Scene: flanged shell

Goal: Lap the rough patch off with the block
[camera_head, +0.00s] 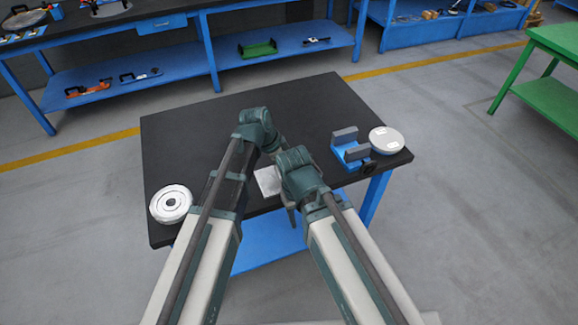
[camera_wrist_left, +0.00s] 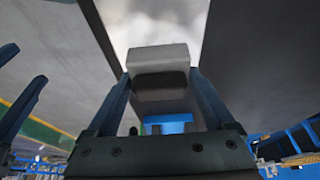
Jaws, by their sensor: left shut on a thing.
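My left gripper (camera_wrist_left: 160,95) is shut on a grey block (camera_wrist_left: 158,58), held between its two dark blue fingers. Just beyond the block, the left wrist view shows a pale, mottled surface (camera_wrist_left: 150,22); I cannot tell whether they touch. In the head view a light square plate (camera_head: 267,181) lies on the black table (camera_head: 215,115) near its front edge, partly hidden by my arms. My left gripper's fingers and the block are hidden there. Two dark blue fingers of my right gripper (camera_wrist_left: 18,85) show apart at the left of the wrist view, with nothing between them. No rough patch can be made out.
A silver ring-shaped disc (camera_head: 170,205) lies at the table's front left. A blue fixture (camera_head: 352,155) with grey jaws and a round pale disc (camera_head: 386,140) stand at the right. The table's back left is clear. A green bench (camera_head: 555,95) stands far right.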

